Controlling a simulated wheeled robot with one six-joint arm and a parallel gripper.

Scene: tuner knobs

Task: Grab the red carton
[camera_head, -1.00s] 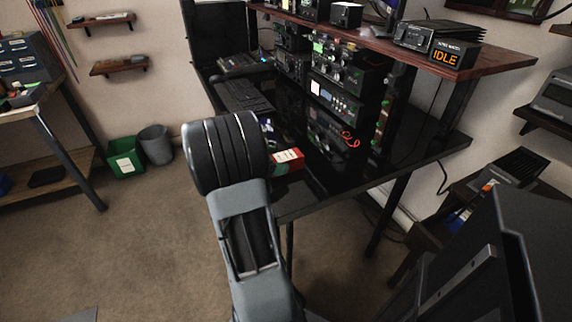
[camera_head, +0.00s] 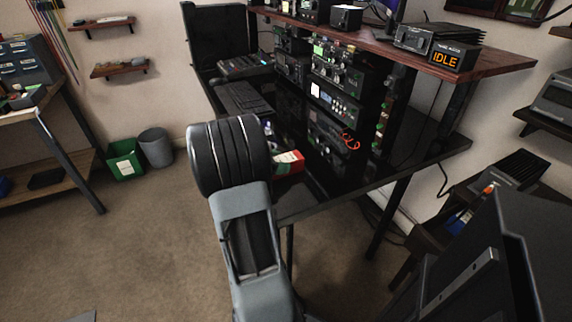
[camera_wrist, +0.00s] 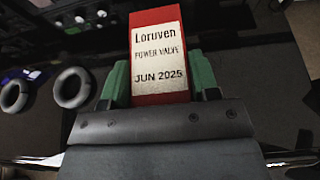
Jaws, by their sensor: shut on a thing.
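The red carton (camera_wrist: 157,96) has a pale label reading "Loruven POWER VALVE JUN 2025" in the wrist view. My gripper (camera_wrist: 160,82) is shut on it, with a green finger on each side. In the head view the carton (camera_head: 288,162) shows just right of my arm, over the front edge of the black desk (camera_head: 325,194). My arm hides its left part and the gripper there. I cannot tell whether the carton touches the desk.
Rack radios (camera_head: 345,60) and a keyboard (camera_head: 243,98) stand on the desk behind the carton. A wooden shelf (camera_head: 500,60) overhangs them. Two grey rings (camera_wrist: 72,87) lie left of the gripper in the wrist view. Open floor (camera_head: 130,240) lies left of my arm.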

